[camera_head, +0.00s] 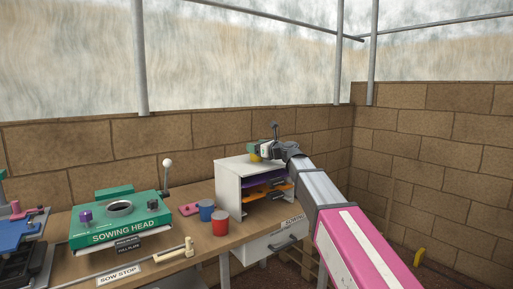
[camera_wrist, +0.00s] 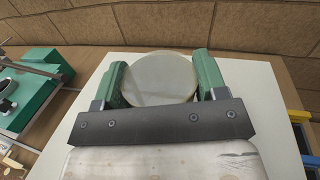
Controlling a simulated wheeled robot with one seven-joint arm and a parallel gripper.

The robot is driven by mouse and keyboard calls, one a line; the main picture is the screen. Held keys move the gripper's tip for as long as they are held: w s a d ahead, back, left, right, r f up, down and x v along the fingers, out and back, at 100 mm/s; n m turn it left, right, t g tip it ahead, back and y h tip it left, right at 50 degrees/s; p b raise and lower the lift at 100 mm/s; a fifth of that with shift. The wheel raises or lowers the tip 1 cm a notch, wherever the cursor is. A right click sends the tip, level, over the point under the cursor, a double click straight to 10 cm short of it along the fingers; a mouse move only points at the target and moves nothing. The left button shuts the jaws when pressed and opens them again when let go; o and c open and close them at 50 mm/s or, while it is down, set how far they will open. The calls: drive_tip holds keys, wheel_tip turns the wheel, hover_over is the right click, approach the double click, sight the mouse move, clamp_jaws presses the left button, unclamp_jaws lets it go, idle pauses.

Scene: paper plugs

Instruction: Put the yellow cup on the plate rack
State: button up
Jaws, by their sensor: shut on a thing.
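The yellow cup (camera_head: 255,158) is at the top of the white plate rack (camera_head: 228,188) in the head view, mostly hidden by my gripper (camera_head: 260,150). In the wrist view, its round pale face (camera_wrist: 160,78) sits between the two green fingers of my gripper, which are shut on it. The white top of the rack (camera_wrist: 255,85) spreads out beneath and around it. I cannot tell whether the cup touches the rack top. Purple and orange plates show inside the rack's open front.
A blue cup (camera_head: 206,210) and a red cup (camera_head: 220,224) stand left of the rack, near a pink item (camera_head: 189,209). The green sowing head (camera_head: 120,220) is further left. A block wall (camera_head: 180,150) runs behind the bench.

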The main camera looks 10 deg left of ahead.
drive_tip(key=o, duration=0.9)
drive_tip(key=shift+f, duration=0.1)
drive_tip(key=shift+o, duration=0.2)
drive_tip(key=v, duration=1.2)
